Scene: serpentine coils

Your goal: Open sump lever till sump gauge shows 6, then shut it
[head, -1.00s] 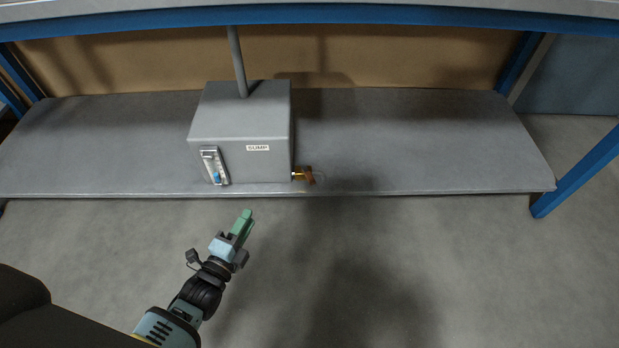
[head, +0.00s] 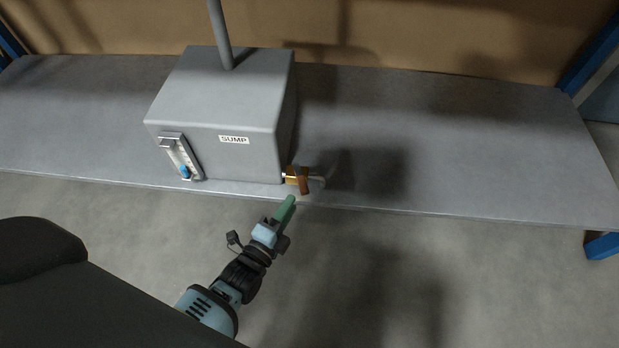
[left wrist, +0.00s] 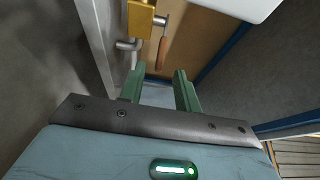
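The grey sump box (head: 215,115) with a "SUMP" label stands on the low grey shelf. Its sump gauge (head: 181,157) is on the front left; a blue marker sits low in it, and the numbers are too small to read. The brass valve (head: 292,174) with the brown sump lever (head: 304,186) is at the box's lower right. My left gripper (head: 287,205) is just in front of the lever, apart from it. In the left wrist view its green fingers (left wrist: 158,88) are open and empty, with the brown lever (left wrist: 161,53) beyond them. My right gripper is not in view.
The low shelf (head: 470,150) is bare to the right of the box. A grey pipe (head: 220,35) rises from the box top. Blue posts (head: 600,50) stand at the shelf's ends. The floor in front is clear.

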